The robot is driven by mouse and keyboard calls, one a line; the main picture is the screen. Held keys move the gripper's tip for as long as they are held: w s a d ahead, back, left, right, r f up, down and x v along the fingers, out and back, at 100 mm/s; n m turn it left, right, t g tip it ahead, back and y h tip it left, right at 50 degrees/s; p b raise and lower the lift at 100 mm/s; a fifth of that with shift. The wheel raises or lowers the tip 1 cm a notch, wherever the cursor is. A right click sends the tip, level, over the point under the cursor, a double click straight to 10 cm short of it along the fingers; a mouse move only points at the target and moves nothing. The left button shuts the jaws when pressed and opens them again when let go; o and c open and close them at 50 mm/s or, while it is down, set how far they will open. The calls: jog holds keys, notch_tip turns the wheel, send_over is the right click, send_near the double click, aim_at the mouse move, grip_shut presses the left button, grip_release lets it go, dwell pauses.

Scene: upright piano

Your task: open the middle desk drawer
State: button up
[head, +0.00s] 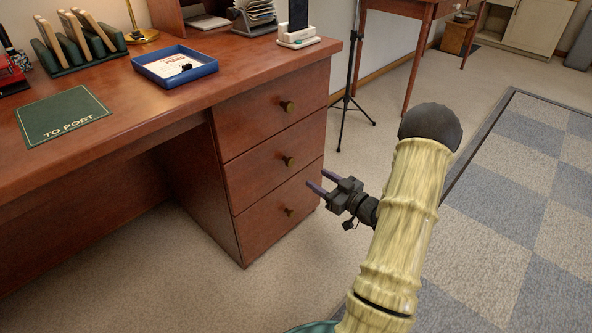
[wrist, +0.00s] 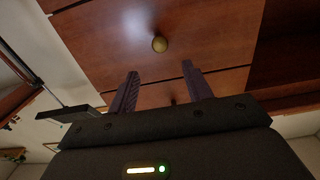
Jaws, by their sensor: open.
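The desk's right pedestal has a column of three reddish-brown drawers, all shut flush. The middle drawer (head: 256,174) has a small round brass knob (head: 288,161) near the centre of its front. My gripper (head: 318,181) is open and empty, to the right of the middle and bottom drawer fronts, with its fingers pointing toward the desk. It appears apart from the knobs. In the wrist view, the fingers (wrist: 160,70) stand apart, with a larger-looking knob beyond the tips and a smaller one lower, between them. I cannot tell for sure which drawer each belongs to.
The top drawer (head: 262,116) and bottom drawer (head: 266,220) sit above and below. A blue tray (head: 175,79) and a green mat (head: 62,115) lie on the desktop. A black tripod stand (head: 348,100) stands behind the pedestal. Carpet in front of the drawers is clear.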

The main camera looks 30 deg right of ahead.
aim_at(292, 162)
jog(key=b+x, duration=0.4)
jog(key=x, duration=0.5)
jog(key=shift+f, duration=0.2)
jog(key=shift+w+a+r, duration=0.15)
jog(key=shift+w+a, duration=0.05)
jog(key=shift+w, duration=0.4)
grip_shut()
